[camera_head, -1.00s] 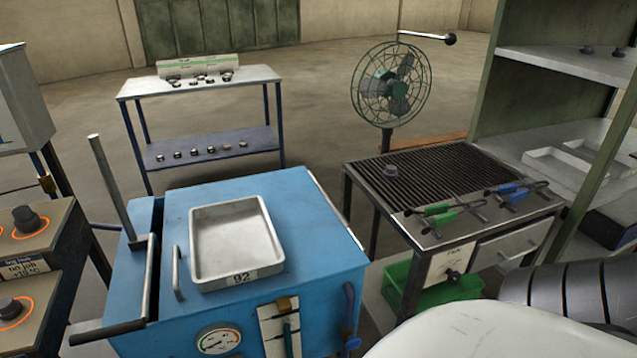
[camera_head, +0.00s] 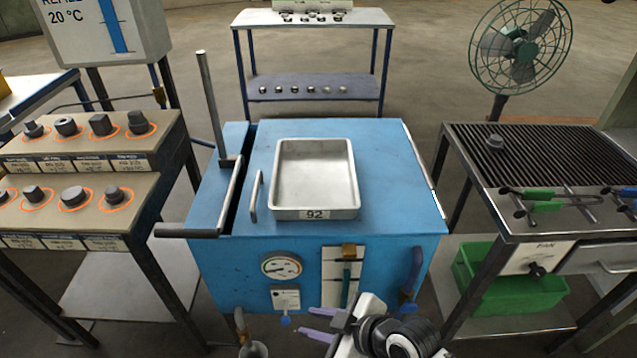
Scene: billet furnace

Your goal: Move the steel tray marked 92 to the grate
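The steel tray (camera_head: 313,175) is a shallow grey pan with a label reading 92 on its front wall. It lies flat and looks empty on top of the blue furnace cabinet (camera_head: 395,165). The grate (camera_head: 535,150) is a dark slatted top on a metal table at the right. A small dark knob-like piece sits on its left part. My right gripper (camera_head: 318,325) is at the bottom centre, low in front of the cabinet and well apart from the tray. Its two pale purple fingers are spread with nothing visible between them. My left gripper is out of view.
A lever (camera_head: 212,110) and a bar handle stand left of the tray. Green-handled tongs (camera_head: 540,195) lie on the grate table's front edge. A fan (camera_head: 522,45) stands behind it. Stepped panels with dark knobs (camera_head: 75,195) are at the left. A gap separates cabinet and grate table.

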